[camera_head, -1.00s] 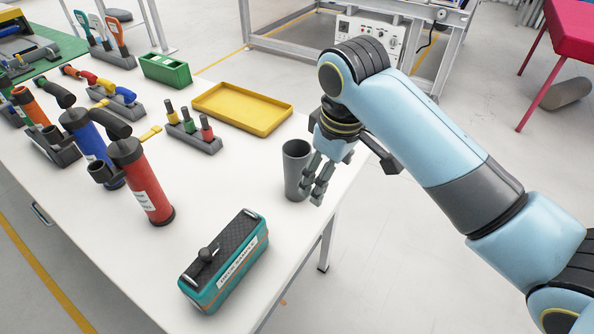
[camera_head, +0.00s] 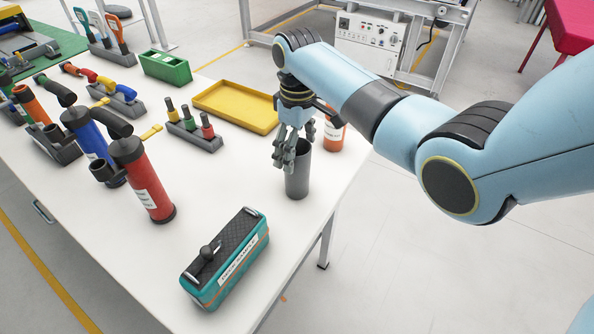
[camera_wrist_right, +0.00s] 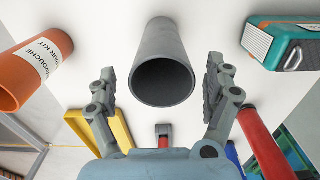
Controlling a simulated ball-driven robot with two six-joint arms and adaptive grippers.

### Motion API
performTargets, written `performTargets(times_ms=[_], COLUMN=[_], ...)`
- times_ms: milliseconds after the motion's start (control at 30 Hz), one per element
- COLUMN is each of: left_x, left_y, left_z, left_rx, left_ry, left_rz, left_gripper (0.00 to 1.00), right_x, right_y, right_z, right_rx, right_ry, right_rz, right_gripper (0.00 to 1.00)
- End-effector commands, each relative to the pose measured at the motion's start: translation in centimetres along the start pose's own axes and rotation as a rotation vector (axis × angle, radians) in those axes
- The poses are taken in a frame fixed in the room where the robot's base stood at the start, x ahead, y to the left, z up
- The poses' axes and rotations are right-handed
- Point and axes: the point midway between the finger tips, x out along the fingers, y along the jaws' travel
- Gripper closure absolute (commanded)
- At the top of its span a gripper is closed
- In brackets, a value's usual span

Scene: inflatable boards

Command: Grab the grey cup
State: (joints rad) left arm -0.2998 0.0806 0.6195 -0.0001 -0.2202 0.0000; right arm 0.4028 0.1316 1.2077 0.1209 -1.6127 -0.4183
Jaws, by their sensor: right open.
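The grey cup (camera_head: 298,184) stands upright on the white table near its right edge. My right gripper (camera_head: 283,163) points down at the cup's upper left side in the head view, with its fingers overlapping the cup's rim. In the right wrist view the cup (camera_wrist_right: 162,65) lies centred between the two spread fingers, its dark mouth facing the camera. A gap shows on each side, so the right gripper (camera_wrist_right: 160,78) is open and holds nothing. My left gripper is not in view.
An orange repair-kit cylinder (camera_head: 334,134) stands close behind the cup. A yellow tray (camera_head: 237,106) lies behind to the left. A teal case (camera_head: 226,262) is in front, and a red pump (camera_head: 143,180) stands left. The table between them is clear.

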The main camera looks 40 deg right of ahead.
Motion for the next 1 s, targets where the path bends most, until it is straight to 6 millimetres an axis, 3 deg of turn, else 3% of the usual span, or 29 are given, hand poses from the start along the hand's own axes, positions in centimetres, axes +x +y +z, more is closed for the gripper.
performTargets(times_ms=[200, 467, 900, 1000], left_x=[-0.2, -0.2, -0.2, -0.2], left_y=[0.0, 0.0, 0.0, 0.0], left_z=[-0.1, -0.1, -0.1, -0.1], left_rx=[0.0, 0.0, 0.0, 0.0], left_ry=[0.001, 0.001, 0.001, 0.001], left_rz=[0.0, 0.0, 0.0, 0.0], left_gripper=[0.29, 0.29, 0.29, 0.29], right_x=[3.0, 3.4, 3.4, 3.4], right_y=[-0.2, -0.2, -0.2, -0.2], right_z=[0.0, 0.0, 0.0, 0.0], right_rx=[0.001, 0.0, 0.001, 0.001], right_ry=[-0.001, 0.001, 0.0, 0.0], right_rz=[-0.001, 0.0, 0.0, 0.0], right_gripper=[0.15, 0.15, 0.7, 0.7])
